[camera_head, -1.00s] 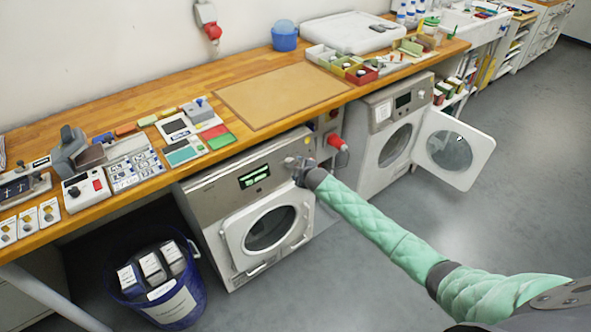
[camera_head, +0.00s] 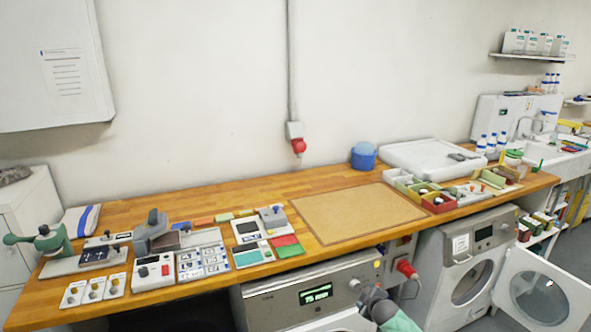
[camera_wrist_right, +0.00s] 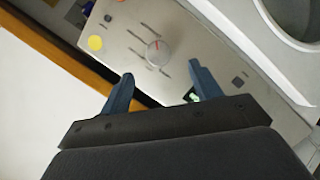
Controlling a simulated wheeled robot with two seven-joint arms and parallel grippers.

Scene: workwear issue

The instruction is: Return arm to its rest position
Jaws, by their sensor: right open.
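My right gripper (camera_wrist_right: 160,88) is open in the right wrist view, with its two blue fingers apart and nothing between them. Beyond the fingers is the washer's steel control panel (camera_wrist_right: 130,40), with a round knob (camera_wrist_right: 158,50). In the head view, my right arm's green sleeve (camera_head: 400,322) shows at the bottom edge, with the dark gripper (camera_head: 377,300) beside the right end of the near washer's panel (camera_head: 290,300). Whether the fingers touch the panel cannot be told. My left gripper is not in view.
A wooden counter (camera_head: 240,200) above the machines carries several tools, cards and trays. A second machine (camera_head: 440,285) to the right has its round door (camera_head: 545,290) swung open. A red plug (camera_head: 406,268) sticks out between the machines. A brown mat (camera_head: 355,215) is bare.

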